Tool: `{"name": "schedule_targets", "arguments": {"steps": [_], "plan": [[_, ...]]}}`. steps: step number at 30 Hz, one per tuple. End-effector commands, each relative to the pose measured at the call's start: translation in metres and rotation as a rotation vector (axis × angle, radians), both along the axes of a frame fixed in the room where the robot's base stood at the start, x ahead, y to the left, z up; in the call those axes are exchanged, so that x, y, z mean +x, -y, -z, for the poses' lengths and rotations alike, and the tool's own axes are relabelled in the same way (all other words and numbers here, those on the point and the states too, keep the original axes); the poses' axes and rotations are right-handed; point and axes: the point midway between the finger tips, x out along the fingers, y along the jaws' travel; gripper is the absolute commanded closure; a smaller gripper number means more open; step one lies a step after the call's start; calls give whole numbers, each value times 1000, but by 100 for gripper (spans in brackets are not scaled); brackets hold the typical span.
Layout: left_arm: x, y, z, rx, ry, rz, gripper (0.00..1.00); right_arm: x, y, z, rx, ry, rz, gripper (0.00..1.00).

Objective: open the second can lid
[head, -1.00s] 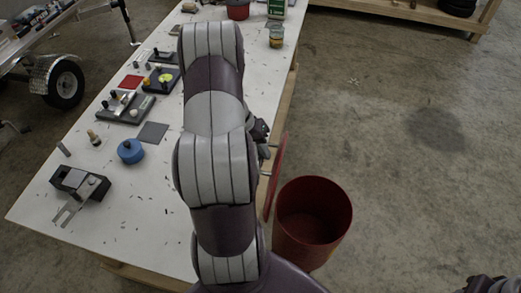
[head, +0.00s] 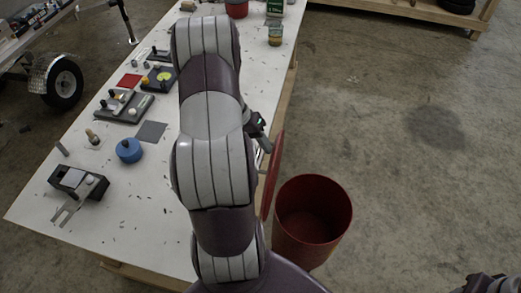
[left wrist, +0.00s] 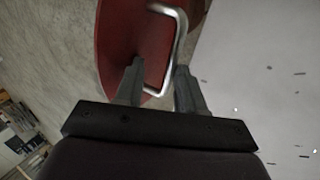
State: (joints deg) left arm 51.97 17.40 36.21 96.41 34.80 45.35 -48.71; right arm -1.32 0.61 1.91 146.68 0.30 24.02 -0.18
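A red can (head: 312,222) stands on the floor by the table's right edge, its top open and its inside visible. Its red lid (head: 273,180) stands nearly upright at the can's left rim. The lid also shows in the left wrist view (left wrist: 118,48), with a bent metal handle (left wrist: 181,40) on its face. My left gripper (head: 265,144) is beside the lid's handle side. In the left wrist view its fingers (left wrist: 159,75) are apart, with the handle's lower end near the tips. Part of my right arm's end (head: 490,284) shows in the bottom right corner; its fingers are not clear.
The white table (head: 130,220) lies left, holding a blue round object (head: 129,151), a black device (head: 78,183) and several small fixtures. Another red container (head: 237,9) is at the far end. Concrete floor right of the can is clear.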

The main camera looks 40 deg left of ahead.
Motion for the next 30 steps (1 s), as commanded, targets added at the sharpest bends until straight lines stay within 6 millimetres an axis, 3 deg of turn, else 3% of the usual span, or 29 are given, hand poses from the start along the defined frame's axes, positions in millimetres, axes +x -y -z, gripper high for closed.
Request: {"name": "schedule_targets", "arguments": {"steps": [6, 9, 14, 23, 26, 27, 30], "plan": [[-12, -22, -48, 5, 2, -3, 62, 0, 0, 11, 0, 0, 0, 57], [-18, -30, -83, -3, -4, -3, 62, 0, 0, -23, 0, 0, 0, 57], [-24, -38, -97, -4, -4, -3, 62, 0, 0, -38, 0, 1, 0, 57], [-24, -40, -95, -2, -3, 0, 62, 0, 0, -37, 0, -1, 0, 57], [-22, -37, -96, -5, -4, 10, 94, 0, 0, -39, 0, -1, 0, 57], [-19, -33, -96, -11, -9, 22, 100, 0, 0, -41, 0, -1, 0, 57], [-4, -22, -91, -28, -22, 83, 100, 0, 0, -50, 0, 0, 0, 57]]}}
